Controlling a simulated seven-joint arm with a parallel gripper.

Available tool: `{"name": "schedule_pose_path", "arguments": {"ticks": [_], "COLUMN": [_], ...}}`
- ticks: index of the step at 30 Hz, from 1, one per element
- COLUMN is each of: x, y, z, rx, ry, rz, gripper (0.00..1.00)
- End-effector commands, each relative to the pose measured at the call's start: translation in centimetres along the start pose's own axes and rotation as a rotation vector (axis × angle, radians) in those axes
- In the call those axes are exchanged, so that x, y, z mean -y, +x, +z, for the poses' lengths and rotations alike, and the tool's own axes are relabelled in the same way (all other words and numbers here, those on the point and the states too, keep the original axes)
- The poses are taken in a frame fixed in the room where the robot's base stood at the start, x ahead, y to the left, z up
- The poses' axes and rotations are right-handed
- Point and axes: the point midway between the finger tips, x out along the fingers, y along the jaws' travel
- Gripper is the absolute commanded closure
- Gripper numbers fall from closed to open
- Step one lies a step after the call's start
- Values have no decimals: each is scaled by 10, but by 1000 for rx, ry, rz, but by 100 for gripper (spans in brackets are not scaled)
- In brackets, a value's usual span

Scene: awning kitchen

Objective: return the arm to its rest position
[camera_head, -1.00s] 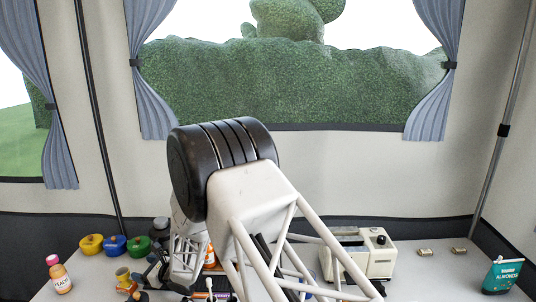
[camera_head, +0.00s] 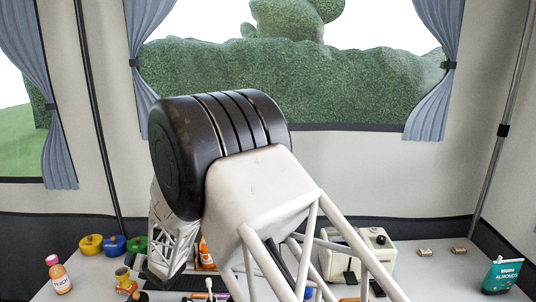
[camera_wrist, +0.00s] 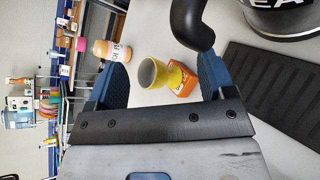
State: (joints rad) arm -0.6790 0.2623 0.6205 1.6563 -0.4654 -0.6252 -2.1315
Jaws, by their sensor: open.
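My gripper (camera_wrist: 162,62) shows in the wrist view with its two blue fingers spread apart and nothing held between them. A yellow cup (camera_wrist: 152,73) and an orange item (camera_wrist: 183,84) appear in the gap, beyond the fingers on the counter. In the head view my arm is bent, with its large black joint high in front of the window. The wrist hangs low behind the arm at the left, and the fingers cannot be made out clearly there.
A peach bottle (camera_head: 59,275) stands on the counter at the left, near yellow (camera_head: 91,244), blue (camera_head: 113,245) and green (camera_head: 137,245) pots. A toaster (camera_head: 372,255) and an almonds bag (camera_head: 502,274) are on the right. A black ridged mat (camera_wrist: 275,90) lies beside the gripper.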

Motion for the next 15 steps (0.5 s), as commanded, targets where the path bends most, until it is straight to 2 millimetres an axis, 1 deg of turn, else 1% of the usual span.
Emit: {"name": "schedule_pose_path", "arguments": {"ticks": [1, 8, 15], "x": [-5, -21, -39], "y": [-3, -16, -33], "z": [1, 2, -4], "rx": [-2, -1, 26], "ry": [74, 471, 898], "rz": [-22, -141, -266], "gripper": [24, 24, 24]}}
